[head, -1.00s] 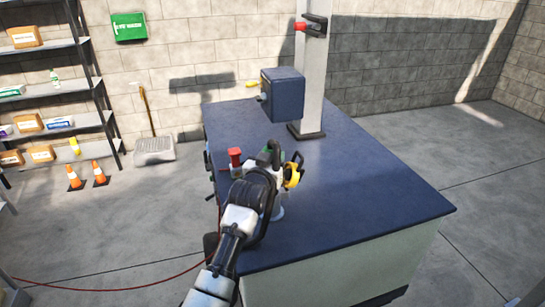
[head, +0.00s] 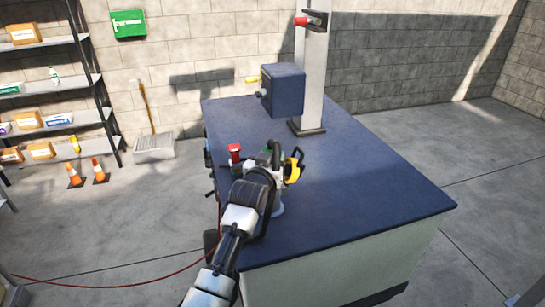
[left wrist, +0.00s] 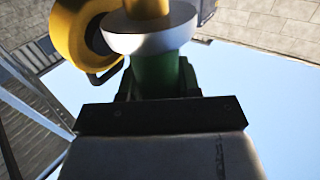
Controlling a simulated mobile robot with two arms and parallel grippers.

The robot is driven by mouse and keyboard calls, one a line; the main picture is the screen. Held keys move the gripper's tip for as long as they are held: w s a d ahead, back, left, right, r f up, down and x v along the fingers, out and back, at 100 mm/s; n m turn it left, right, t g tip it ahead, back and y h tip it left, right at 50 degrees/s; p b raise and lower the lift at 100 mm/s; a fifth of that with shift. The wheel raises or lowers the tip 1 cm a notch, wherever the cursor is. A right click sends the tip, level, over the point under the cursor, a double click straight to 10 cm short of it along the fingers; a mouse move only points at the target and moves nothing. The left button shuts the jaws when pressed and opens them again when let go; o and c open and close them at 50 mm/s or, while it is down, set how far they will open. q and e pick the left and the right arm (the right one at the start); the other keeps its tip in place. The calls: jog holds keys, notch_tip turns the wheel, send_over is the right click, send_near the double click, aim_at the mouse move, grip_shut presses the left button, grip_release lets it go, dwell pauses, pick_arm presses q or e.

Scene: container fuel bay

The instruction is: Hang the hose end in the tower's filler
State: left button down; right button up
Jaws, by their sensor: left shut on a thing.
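The tower is a pale post (head: 312,80) on a blue-topped bench (head: 370,190). A red part (head: 301,21) sits in a dark bracket near its top, and a blue box (head: 283,92) with a yellow stub is beside its foot. I cannot tell which part is the filler. My left gripper (head: 273,170) is above the bench's near left part. In the left wrist view, it (left wrist: 158,100) is shut on a green piece (left wrist: 158,70) with a white collar and yellow parts. This seems to be the hose end, but my wrist partly hides it in the head view. My right gripper is not in view.
A red-topped part (head: 234,153) stands on the bench left of my gripper. A thin red line (head: 120,284) trails over the floor to the bench. Shelves (head: 45,85) and orange cones (head: 75,174) are at the left. The right half of the bench top is clear.

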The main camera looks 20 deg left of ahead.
pick_arm(q)
jog(key=shift+f+b, duration=0.5)
jog(key=shift+f, duration=0.5)
jog(key=c, duration=0.7)
grip_release()
jog(key=shift+f, duration=0.1)
jog(key=s+b, duration=0.2)
jog(key=s, duration=0.9)
jog(key=shift+a, duration=0.15)
